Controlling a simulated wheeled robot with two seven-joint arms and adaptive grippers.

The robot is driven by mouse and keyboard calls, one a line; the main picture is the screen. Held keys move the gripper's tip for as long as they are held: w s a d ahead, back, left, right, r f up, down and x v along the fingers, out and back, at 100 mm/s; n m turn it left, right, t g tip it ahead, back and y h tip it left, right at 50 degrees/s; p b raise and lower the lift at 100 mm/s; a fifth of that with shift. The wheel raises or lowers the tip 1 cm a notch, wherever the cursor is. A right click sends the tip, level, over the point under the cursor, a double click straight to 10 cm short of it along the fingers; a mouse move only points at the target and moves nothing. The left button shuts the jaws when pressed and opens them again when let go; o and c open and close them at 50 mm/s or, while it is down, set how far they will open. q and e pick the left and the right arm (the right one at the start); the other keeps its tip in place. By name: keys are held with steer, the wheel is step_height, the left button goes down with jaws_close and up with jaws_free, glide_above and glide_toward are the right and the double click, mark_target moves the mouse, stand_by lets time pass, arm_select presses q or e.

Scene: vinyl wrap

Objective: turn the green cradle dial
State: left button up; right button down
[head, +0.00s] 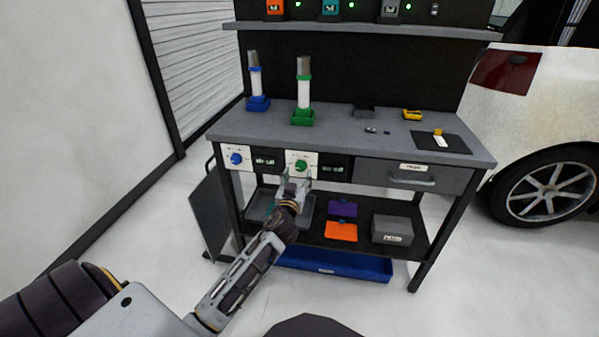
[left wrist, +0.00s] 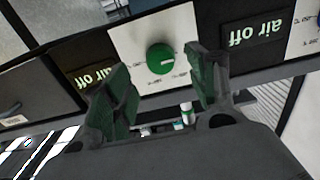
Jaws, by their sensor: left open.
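The green cradle dial (head: 301,166) sits on a white panel on the front of the workbench. It also shows in the left wrist view (left wrist: 160,58) as a round green knob with a white pointer mark, between and beyond my fingers. My left gripper (head: 297,180) is open just below and in front of the dial; in the left wrist view its two fingers (left wrist: 158,80) stand apart. No contact with the dial is visible. The green cradle (head: 302,117) stands on the bench above the dial and holds a white cylinder with a grey top. My right gripper is not in view.
A blue dial (head: 236,158) is on a similar panel to the left. A dark "air off" display (left wrist: 253,39) is beside the green dial. A grey drawer (head: 412,178) is at the right. The lower shelf holds a purple item (head: 342,208) and an orange item (head: 341,231).

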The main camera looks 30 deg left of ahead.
mark_target(300, 168)
arm_select(q)
steer(key=shift+x, duration=1.65)
steer(key=shift+w+a, duration=0.2)
steer(key=shift+w, duration=0.15)
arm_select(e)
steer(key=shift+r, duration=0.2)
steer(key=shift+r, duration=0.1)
arm_select(q)
steer(key=c, duration=1.1)
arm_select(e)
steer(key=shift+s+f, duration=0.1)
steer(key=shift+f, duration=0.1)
